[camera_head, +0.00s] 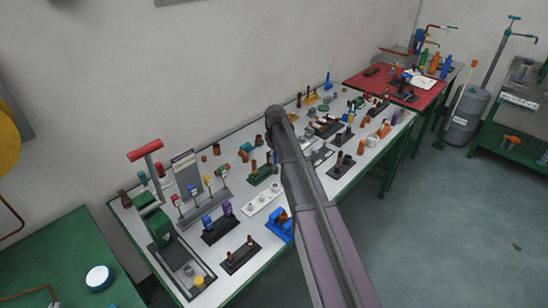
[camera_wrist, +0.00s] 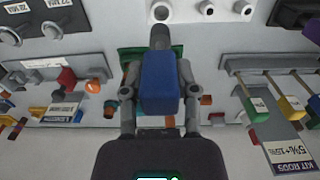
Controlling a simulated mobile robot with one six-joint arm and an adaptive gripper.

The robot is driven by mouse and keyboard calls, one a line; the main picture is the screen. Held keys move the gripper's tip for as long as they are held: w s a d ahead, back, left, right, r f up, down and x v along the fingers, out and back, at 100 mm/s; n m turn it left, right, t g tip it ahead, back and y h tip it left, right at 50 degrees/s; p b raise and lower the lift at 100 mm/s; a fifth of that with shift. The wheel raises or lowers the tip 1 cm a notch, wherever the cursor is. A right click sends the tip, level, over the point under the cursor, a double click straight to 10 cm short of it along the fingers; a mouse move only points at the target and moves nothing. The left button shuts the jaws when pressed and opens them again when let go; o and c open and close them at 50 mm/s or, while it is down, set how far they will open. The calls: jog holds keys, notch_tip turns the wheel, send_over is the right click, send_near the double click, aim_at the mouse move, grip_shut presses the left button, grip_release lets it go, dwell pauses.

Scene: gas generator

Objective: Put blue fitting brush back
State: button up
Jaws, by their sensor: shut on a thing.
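In the wrist view my gripper (camera_wrist: 160,100) is shut on the blue fitting brush, with one finger on each side of its blue handle (camera_wrist: 160,80). The brush's dark grey end (camera_wrist: 160,38) points to the top of the picture, over or near a white holed plate. A green holder (camera_wrist: 128,54) shows partly behind the brush. I cannot tell whether the brush touches anything. In the head view the white holed plate (camera_head: 262,201) and the green holder (camera_head: 264,173) lie left of my arm; my gripper and the brush cannot be made out there.
A rack with coloured handles and an upright sign (camera_head: 185,174) stands left of the green holder. Black holders (camera_head: 220,229) and a blue holder (camera_head: 280,227) lie in front. Many small fittings crowd the white table. A red-topped table (camera_head: 398,92) stands at the far right end.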

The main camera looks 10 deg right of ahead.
aim_at(275, 173)
jog(key=shift+a+f+b, duration=0.1)
jog(key=shift+f+b, duration=2.15)
jog(key=shift+f+b, duration=2.8)
jog(key=o, duration=1)
jog(key=shift+r, duration=0.15)
notch_tip(275, 173, up, 10)
jog(key=p, duration=1)
jog(key=shift+s, duration=0.15)
